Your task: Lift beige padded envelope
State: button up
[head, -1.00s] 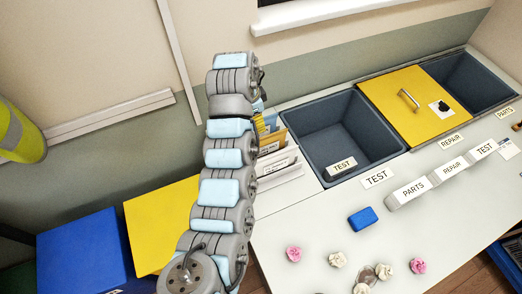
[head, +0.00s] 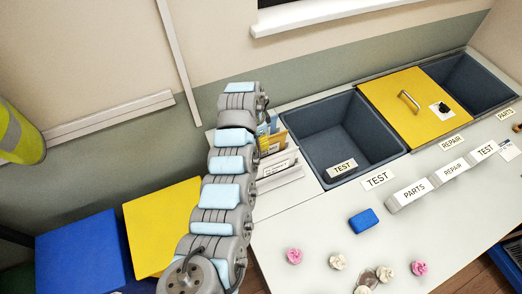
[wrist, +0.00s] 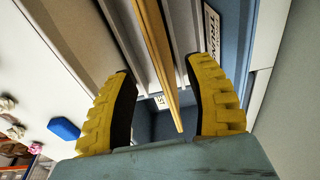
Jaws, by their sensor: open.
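A tan-yellow padded envelope (wrist: 160,55) stands on edge between my fingers in the wrist view, seen as a long narrow strip. My gripper (wrist: 158,68) is open, with one yellow ribbed finger on each side of the strip. Gaps show between the fingers and the envelope. In the head view, yellowish envelopes (head: 271,142) stand upright in the sorter beside my arm. My arm covers part of them and hides my gripper there.
White slots of the sorter (head: 281,172) hold papers close by. A blue-grey labelled panel (wrist: 238,40) is close to the right finger. A dark open bin (head: 330,130) adjoins the sorter. A blue block (head: 363,220) and several flowers lie on the white table.

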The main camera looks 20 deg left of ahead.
jog(key=shift+w+d+f, duration=0.1)
jog(key=shift+w+f, duration=0.05)
jog(key=shift+f, duration=1.05)
jog(key=shift+w+f, duration=0.15)
jog(key=shift+f, duration=1.05)
jog(key=shift+c, duration=0.2)
grip_shut()
